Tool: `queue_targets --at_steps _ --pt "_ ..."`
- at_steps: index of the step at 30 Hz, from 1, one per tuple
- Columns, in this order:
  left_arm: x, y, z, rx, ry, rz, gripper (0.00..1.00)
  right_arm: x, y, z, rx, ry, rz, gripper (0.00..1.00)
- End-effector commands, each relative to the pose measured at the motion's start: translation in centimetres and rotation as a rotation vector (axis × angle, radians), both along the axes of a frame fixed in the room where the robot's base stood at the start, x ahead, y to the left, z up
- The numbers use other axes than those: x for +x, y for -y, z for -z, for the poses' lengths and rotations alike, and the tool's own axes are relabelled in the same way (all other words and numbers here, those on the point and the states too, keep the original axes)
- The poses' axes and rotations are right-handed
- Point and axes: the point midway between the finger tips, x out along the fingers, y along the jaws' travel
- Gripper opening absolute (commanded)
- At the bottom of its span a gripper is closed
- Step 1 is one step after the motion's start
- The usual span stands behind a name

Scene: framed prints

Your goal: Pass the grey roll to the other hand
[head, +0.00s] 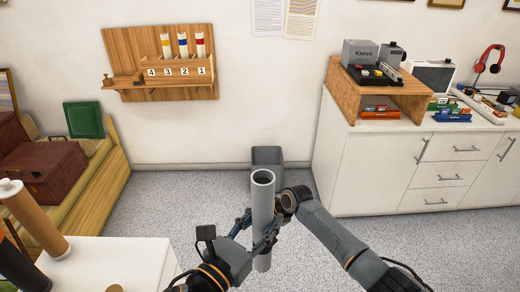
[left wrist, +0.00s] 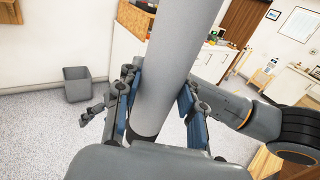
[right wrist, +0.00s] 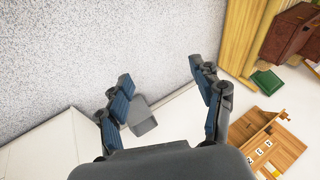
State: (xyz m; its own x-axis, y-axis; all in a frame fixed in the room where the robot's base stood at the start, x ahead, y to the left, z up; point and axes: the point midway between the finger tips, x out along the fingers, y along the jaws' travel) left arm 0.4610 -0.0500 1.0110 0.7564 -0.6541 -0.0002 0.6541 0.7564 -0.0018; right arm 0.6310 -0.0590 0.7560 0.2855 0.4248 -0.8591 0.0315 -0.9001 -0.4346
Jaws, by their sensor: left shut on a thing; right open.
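The grey roll (head: 262,214) is a hollow tube, held nearly upright in the middle of the head view. My left gripper (head: 260,228) is shut around its lower half. In the left wrist view the roll (left wrist: 172,70) runs between the blue finger pads, slightly tilted. My right arm reaches in from the right in the head view and its wrist is close beside the roll. In the right wrist view my right gripper (right wrist: 160,78) is open with nothing between its fingers; the roll does not show there.
A grey bin (head: 267,156) stands on the floor by the wall. A white table (head: 125,262) with a brown roll (head: 35,220) is at lower left. A white cabinet (head: 380,165) is at right, and a wooden rack (head: 158,65) with tubes hangs on the wall.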

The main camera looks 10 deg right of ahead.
Motion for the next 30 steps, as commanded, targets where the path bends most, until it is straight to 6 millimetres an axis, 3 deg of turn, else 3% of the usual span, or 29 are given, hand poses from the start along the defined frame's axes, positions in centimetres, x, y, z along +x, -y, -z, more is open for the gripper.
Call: queue_targets --at_steps 1,8,14,18,24,30 --pt "0.0 0.0 0.0 -0.001 0.001 0.000 0.05 1.0 -0.9 -3.3 0.012 0.010 -0.022 0.67" --pt "0.0 0.0 0.0 -0.001 0.001 0.000 0.05 1.3 -4.6 -16.5 0.026 -0.016 -0.150 0.67" --pt "0.0 0.0 0.0 -0.001 0.001 0.000 0.05 -2.5 -6.2 -27.7 -0.052 -0.062 -0.282 0.67" --pt "0.0 0.0 0.0 -0.001 0.001 0.000 0.05 -7.1 -6.0 -34.3 -0.154 -0.109 -0.346 0.67" --pt "0.0 0.0 0.0 -0.001 0.001 0.000 0.05 -13.3 -3.8 -40.3 -0.349 -0.170 -0.384 0.67" --pt "0.0 0.0 0.0 -0.001 0.001 0.000 0.05 -16.6 -1.8 -42.8 -0.477 -0.203 -0.380 0.67"
